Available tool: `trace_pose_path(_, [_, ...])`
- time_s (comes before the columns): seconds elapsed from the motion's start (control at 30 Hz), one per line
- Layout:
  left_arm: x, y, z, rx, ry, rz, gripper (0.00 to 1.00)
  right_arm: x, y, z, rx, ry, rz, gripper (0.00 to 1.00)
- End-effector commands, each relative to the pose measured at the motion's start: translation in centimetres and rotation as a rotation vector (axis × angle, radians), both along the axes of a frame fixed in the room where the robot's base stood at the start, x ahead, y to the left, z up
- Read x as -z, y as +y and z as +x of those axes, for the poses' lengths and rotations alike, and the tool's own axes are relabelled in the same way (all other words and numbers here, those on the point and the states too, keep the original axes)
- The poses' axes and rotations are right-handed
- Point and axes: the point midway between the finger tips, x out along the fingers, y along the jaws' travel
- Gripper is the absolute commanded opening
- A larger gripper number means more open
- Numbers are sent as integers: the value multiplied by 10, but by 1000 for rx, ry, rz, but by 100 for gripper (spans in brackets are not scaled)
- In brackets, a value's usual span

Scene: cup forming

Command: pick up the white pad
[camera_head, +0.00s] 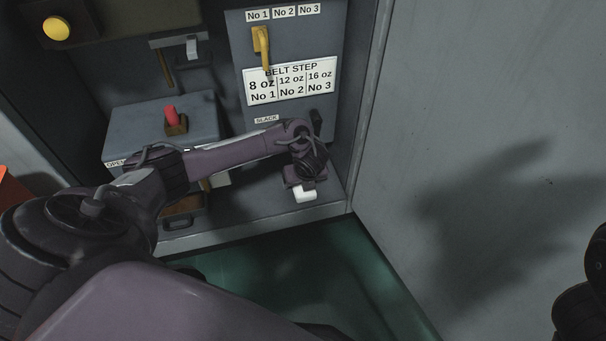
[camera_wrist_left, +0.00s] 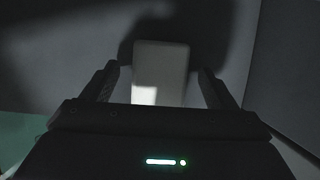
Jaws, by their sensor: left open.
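The white pad (camera_head: 305,196) lies on the grey ledge at the foot of the cabinet, near its front right corner. My left gripper (camera_head: 305,182) is just above and behind it, and covers part of it. In the left wrist view the pad (camera_wrist_left: 160,65) is a pale upright rectangle, with a bright patch at its lower left. The left gripper (camera_wrist_left: 158,82) is open, with one finger on each side of the pad and a gap on both sides. Whether the fingertips reach down to the pad's level, I cannot tell.
A grey panel (camera_head: 232,18) with a yellow lever (camera_head: 261,45) and a belt step sign (camera_head: 291,82) stands behind my left arm. A box with a red knob (camera_head: 171,117) is to the left. A grey wall (camera_head: 480,120) rises close on the right.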

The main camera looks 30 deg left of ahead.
Motion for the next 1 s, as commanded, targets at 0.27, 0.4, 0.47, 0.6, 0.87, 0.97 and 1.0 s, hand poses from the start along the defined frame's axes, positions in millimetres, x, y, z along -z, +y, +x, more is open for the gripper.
trace_pose_path(0.27, [1, 0, 0, 0, 0, 0, 80, 0, 0, 0, 0, 0, 0, 0])
trace_pose_path(0.4, [3, 0, 0, 0, 1, 1, 80, 0, 0, 0, 0, -1, 0, 0])
trace_pose_path(0.47, [4, 0, 0, 0, 0, 0, 80, 1, 0, 0, 0, -1, 0, 0])
trace_pose_path(0.6, [5, 0, 0, 0, 0, 0, 80, 1, 0, 0, 0, -1, 0, 0])
trace_pose_path(0.87, [5, 0, 0, 0, 0, 0, 72, 1, 0, 0, 1, -1, 1, 0])
trace_pose_path(0.97, [5, 0, 0, 0, 0, 0, 59, 1, 0, 0, 0, -1, 1, 0])
trace_pose_path(1.0, [5, 0, 0, 0, 0, 0, 54, 1, 0, 0, 0, -1, 1, 0])
